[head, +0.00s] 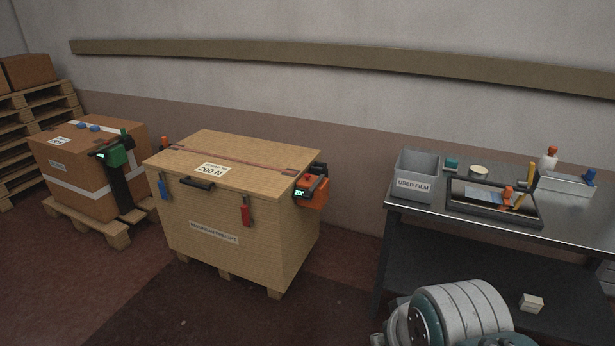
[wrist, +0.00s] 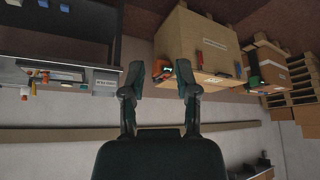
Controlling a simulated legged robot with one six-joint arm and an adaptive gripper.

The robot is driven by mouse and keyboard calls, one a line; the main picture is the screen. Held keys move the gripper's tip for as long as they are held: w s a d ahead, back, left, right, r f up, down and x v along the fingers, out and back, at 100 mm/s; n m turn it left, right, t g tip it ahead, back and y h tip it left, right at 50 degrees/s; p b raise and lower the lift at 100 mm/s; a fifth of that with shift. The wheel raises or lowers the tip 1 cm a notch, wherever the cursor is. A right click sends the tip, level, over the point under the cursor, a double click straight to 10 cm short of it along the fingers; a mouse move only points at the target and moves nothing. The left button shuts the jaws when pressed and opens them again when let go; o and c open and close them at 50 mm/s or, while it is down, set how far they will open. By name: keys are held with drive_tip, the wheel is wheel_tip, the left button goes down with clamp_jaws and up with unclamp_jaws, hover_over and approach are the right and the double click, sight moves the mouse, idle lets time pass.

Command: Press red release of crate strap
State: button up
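The wooden crate (head: 205,225) stands on pallet feet left of centre in the head view. A brown strap (head: 215,153) runs across its lid to an orange and black strap device (head: 311,190) with a lit display on the right side. A red lever-like part (head: 245,211) hangs on the front face, with a blue one (head: 163,188) to its left. Which part is the strap's release I cannot tell for sure. In the upside-down wrist view, my gripper (wrist: 161,80) is open and empty, well away from the crate (wrist: 203,38). The orange device (wrist: 162,69) shows there between the fingers.
A metal bench (head: 470,222) with a grey "USED FILM" bin (head: 415,176) and a tool tray (head: 492,207) stands right. A strapped carton (head: 72,170) on a pallet is left of the crate. Floor in front of the crate is clear.

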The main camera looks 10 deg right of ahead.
drive_tip(key=shift+a, duration=0.15)
drive_tip(key=shift+s+a, duration=0.1)
drive_tip(key=shift+c, duration=1.3)
clamp_jaws()
